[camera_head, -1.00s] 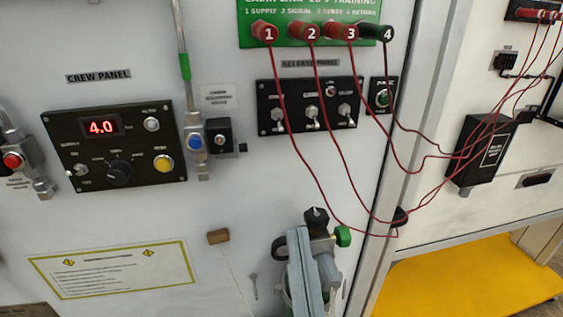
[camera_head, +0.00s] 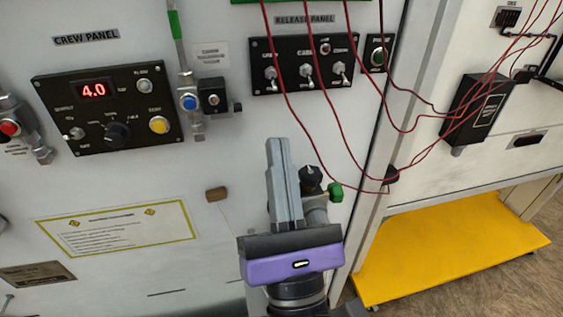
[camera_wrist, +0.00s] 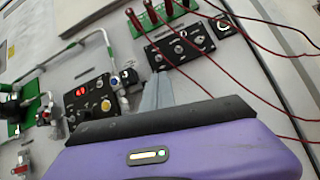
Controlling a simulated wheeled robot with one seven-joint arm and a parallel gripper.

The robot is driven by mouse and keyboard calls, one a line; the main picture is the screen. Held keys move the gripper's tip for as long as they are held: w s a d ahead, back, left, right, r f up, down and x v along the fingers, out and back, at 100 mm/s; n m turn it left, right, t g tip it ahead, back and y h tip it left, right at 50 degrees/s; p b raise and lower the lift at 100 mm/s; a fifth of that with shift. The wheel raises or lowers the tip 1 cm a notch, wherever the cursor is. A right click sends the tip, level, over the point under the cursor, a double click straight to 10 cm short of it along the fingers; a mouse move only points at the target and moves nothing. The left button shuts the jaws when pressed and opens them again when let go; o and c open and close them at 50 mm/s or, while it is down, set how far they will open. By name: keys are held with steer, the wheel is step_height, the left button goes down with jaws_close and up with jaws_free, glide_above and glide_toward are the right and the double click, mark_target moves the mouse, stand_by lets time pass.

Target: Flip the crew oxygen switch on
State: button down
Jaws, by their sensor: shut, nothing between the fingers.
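The release panel (camera_head: 288,84) is a black plate on the white wall with several small toggles. The leftmost toggle (camera_head: 270,72) has a blurred label that seems to read crew; whether its lever is up or down I cannot tell. The panel also shows in the wrist view (camera_wrist: 184,43). The separate crew panel (camera_head: 105,110), at left, has a red 4.0 display and a small supply toggle (camera_head: 75,133). My gripper (camera_head: 277,142), grey-fingered with a purple body, is shut and empty. In the head view it appears below the release panel, pointing up, apart from the toggles.
Red cables (camera_head: 287,110) hang across the release panel, one close beside its left toggle. A valve with a green knob (camera_head: 336,192) is partly hidden behind my gripper. A regulator with a blue button (camera_head: 189,102) stands between the panels. A yellow platform (camera_head: 450,250) lies at right.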

mark_target(273, 88)
steer(key=p+x, duration=0.2)
steer(key=x, duration=0.3)
steer(key=shift+w+r, duration=0.2)
steer(key=shift+w, duration=0.15)
steer(key=shift+s+r+p, duration=0.1)
steer(key=shift+r+p, duration=0.15)
steer(key=shift+p, duration=0.45)
steer(key=shift+s+g+p, duration=0.2)
steer(key=shift+g+p, duration=0.6)
steer(key=shift+p, duration=1)
steer(key=shift+s+d+r+p, duration=0.2)
steer(key=shift+r+p, duration=0.3)
steer(key=shift+p, duration=0.8)
steer(key=shift+s+r, duration=0.1)
steer(key=shift+s, duration=0.1)
